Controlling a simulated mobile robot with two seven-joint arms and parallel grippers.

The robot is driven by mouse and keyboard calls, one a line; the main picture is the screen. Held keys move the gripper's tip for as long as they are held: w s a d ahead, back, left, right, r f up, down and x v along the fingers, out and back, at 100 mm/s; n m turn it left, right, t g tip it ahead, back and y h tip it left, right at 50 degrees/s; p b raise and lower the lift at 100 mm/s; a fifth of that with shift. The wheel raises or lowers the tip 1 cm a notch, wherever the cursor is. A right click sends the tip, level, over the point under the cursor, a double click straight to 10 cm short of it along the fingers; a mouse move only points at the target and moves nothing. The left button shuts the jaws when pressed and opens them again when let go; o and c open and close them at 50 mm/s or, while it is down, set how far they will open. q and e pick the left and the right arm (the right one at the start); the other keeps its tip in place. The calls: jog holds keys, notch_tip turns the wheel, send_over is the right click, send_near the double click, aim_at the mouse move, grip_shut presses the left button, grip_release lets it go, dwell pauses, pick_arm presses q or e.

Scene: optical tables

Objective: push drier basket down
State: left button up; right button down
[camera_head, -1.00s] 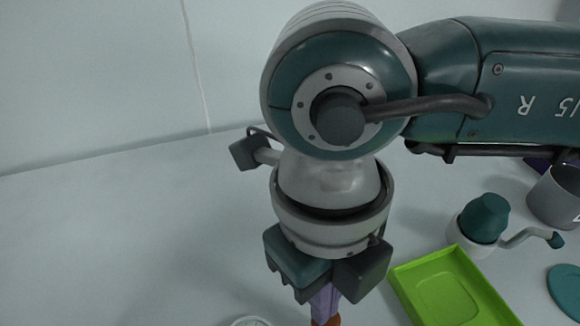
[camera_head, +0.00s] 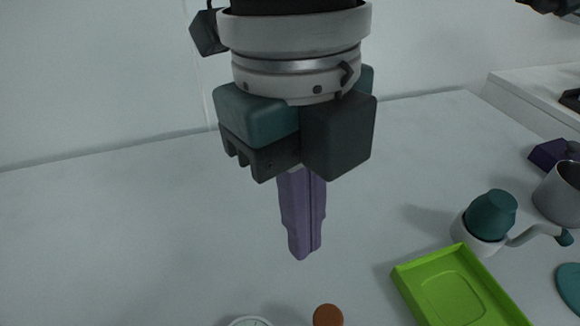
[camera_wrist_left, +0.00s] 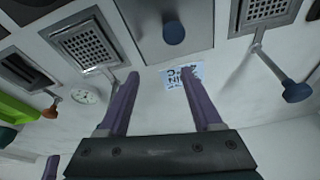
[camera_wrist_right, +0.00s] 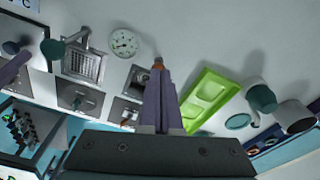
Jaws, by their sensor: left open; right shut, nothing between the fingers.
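In the head view my right gripper (camera_head: 303,252) is shut and empty, pointing down. Its tips are above and a little left of an orange knob (camera_head: 328,315). In the right wrist view the orange knob (camera_wrist_right: 157,61) shows just beyond the shut fingertips. A perforated metal basket in a square frame (camera_wrist_right: 84,65) lies to the left, with a teal-knobbed lever (camera_wrist_right: 55,50) beside it. The left wrist view shows perforated baskets (camera_wrist_left: 84,46) in square frames. I cannot tell which is the drier basket. My left gripper (camera_wrist_left: 157,75) is open, with nothing between its fingers.
A green tray (camera_head: 450,290) lies at the right, beside a white holder with a teal cup (camera_head: 490,216) and a grey mug (camera_head: 560,195). A round dial (camera_wrist_right: 124,42) is near the orange knob. The white surface at the left is clear.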

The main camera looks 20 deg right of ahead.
jog(key=shift+w+r, duration=0.15)
jog(key=shift+r, duration=1.8)
